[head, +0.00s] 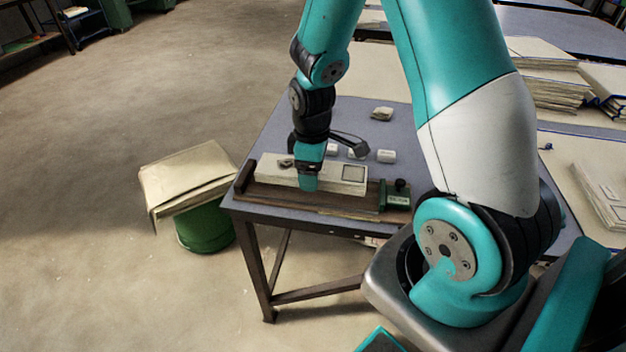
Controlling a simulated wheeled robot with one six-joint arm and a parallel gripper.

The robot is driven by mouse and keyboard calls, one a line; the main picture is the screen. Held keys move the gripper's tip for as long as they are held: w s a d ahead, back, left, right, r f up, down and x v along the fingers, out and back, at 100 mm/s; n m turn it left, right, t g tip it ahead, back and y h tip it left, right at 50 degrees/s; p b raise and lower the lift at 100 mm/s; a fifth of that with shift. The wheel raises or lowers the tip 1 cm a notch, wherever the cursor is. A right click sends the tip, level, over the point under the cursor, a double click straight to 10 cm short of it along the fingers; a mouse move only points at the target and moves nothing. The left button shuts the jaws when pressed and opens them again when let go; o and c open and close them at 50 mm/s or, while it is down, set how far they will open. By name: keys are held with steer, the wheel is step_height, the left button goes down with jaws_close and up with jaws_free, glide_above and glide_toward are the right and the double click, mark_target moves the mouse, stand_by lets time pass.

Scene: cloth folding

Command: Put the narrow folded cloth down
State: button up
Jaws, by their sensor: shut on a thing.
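A narrow cream folded cloth (343,179) lies lengthwise over a brown wooden board near the front edge of the grey table. It looks like a long flat bar with a grey square patch at its right end. My gripper (308,182) points down at the left-middle part of the cloth and is shut on it. The fingertips are partly hidden by the teal gripper body and the cloth. I cannot tell whether the cloth rests on the board or is held just above it.
The wooden board (335,198) has a dark block at its left end and a green device (396,197) at its right. Small white pieces (386,156) and a beige lump (382,113) lie behind. A cream stack (187,178) sits on a green bin (205,232) left of the table (272,134).

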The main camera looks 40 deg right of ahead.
steer(key=shift+f, duration=1.5)
steer(key=shift+f+b, duration=0.25)
steer(key=shift+b, duration=0.1)
steer(key=o, duration=0.9)
steer(key=shift+f, duration=0.1)
steer(key=shift+c, duration=0.2)
steer(key=shift+o, duration=0.6)
step_height(320, 180, up, 12)
steer(key=shift+a+r+p, duration=0.1)
steer(key=shift+r+p, duration=0.15)
steer(key=shift+p, duration=0.8)
steer(key=s+a+r+y, duration=0.2)
steer(key=s+a+r, duration=0.4)
steer(key=s+a, duration=0.2)
steer(key=s+a+r+y, duration=0.2)
steer(key=s+a+r, duration=0.4)
steer(key=a, duration=0.6)
steer(key=shift+s+a+r+m, duration=0.2)
steer(key=shift+s+r+m, duration=0.15)
steer(key=shift+s, duration=0.8)
